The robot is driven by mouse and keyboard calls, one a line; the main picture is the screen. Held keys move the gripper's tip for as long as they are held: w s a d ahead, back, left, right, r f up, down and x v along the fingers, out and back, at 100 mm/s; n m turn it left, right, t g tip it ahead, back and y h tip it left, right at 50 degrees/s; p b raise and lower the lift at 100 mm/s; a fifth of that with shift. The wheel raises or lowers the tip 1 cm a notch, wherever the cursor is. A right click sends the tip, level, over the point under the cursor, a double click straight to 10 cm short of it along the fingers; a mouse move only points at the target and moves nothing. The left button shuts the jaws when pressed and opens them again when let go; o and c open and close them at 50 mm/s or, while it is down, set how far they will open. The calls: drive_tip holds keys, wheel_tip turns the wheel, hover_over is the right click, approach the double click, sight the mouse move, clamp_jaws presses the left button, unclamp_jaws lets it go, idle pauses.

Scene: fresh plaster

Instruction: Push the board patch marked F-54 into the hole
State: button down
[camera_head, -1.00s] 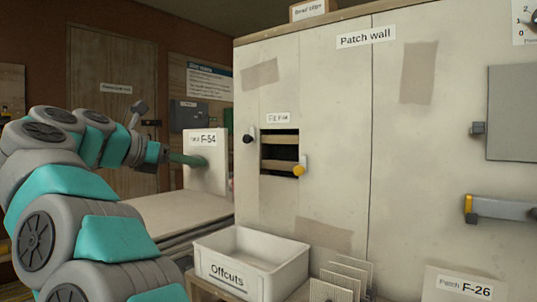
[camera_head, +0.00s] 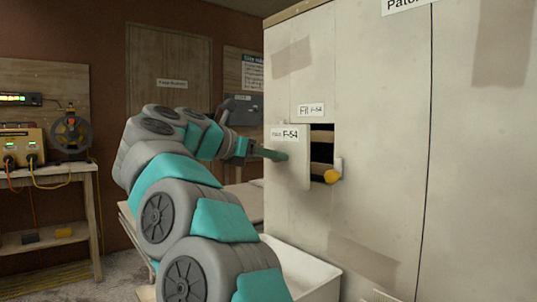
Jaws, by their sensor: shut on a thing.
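The board patch marked F-54 (camera_head: 292,176) is a pale square board with a label along its top. My gripper (camera_head: 274,154) is shut on it at the green piece by its face and holds it upright. The patch is in front of the patch wall (camera_head: 385,130), overlapping the left side of the hole. The hole (camera_head: 321,151) is a dark square opening with wooden slats inside, under a label reading "Fit F-54" (camera_head: 312,110). A yellow-knobbed catch (camera_head: 333,172) sits at its right edge. The gap between patch and wall cannot be judged.
A white bin (camera_head: 305,268) stands below the hole, partly behind my arm. A pale bench top (camera_head: 245,198) lies behind my arm. A shelf with electrical gear (camera_head: 25,150) and cables stands at the far left.

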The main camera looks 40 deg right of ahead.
sight(284, 150)
drive_tip(key=shift+w+d+r+p, duration=0.15)
drive_tip(key=shift+d+p, duration=0.5)
drive_tip(key=shift+d, duration=1.05)
drive_tip(key=shift+w+d+p, duration=0.15)
drive_tip(key=shift+d+p, duration=0.5)
drive_tip(key=shift+d, duration=1)
drive_tip(key=shift+x, duration=1.5)
drive_tip(key=shift+d+r, duration=0.15)
drive_tip(key=shift+d, duration=0.1)
drive_tip(key=shift+c, duration=2.1)
unclamp_jaws()
drive_tip(key=shift+o, duration=0.4)
drive_tip(key=shift+o, duration=0.8)
